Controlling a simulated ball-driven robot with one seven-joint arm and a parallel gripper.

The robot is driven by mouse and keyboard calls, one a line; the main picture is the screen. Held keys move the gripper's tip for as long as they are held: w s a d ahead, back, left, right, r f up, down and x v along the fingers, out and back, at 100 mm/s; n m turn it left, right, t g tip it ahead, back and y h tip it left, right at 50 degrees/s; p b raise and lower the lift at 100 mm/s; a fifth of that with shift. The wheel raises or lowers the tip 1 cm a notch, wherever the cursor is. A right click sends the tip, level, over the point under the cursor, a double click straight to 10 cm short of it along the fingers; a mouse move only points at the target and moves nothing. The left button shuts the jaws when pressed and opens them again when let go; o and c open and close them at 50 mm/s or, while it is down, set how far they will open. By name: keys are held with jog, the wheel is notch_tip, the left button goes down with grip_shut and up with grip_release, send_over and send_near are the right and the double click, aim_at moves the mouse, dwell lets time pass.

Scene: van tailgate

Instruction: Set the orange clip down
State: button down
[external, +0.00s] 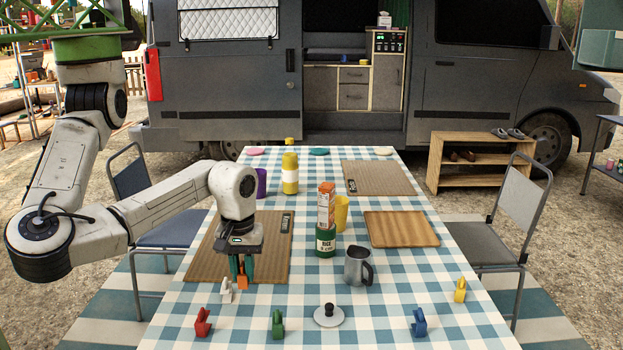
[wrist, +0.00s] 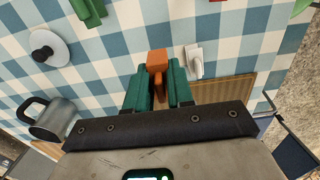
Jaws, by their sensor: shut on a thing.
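The orange clip (external: 242,281) is between the teal fingers of my gripper (external: 241,270), low over the near edge of the brown woven mat (external: 205,262). In the wrist view the orange clip (wrist: 157,64) sticks out past the fingertips of my gripper (wrist: 157,88), which are shut on it. I cannot tell whether the clip touches the surface below. A white clip (external: 227,290) stands on the checked cloth just left of it; it also shows in the wrist view (wrist: 194,62), beside the orange clip and apart from it.
Red (external: 203,322), green (external: 278,323), blue (external: 419,322) and yellow (external: 460,290) clips stand along the near part of the table. A lid (external: 328,316), a metal pitcher (external: 356,267) and a green can (external: 325,241) stand to the right. Bare checked cloth lies between them.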

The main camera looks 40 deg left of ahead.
jog(key=f, duration=0.1)
jog(key=w+d+f, duration=0.1)
jog(key=w+f, duration=0.1)
jog(key=shift+w+d+f, duration=0.15)
jog(key=shift+d, duration=0.1)
jog(key=shift+w+f+b, duration=0.1)
jog(key=shift+f+b, duration=0.25)
jog(key=shift+f, duration=1.2)
jog(key=shift+f, duration=0.15)
jog(key=c, duration=1)
grip_release()
notch_tip(320, 180, up, 12)
jog(key=shift+r+p, duration=0.15)
jog(key=shift+p, duration=0.85)
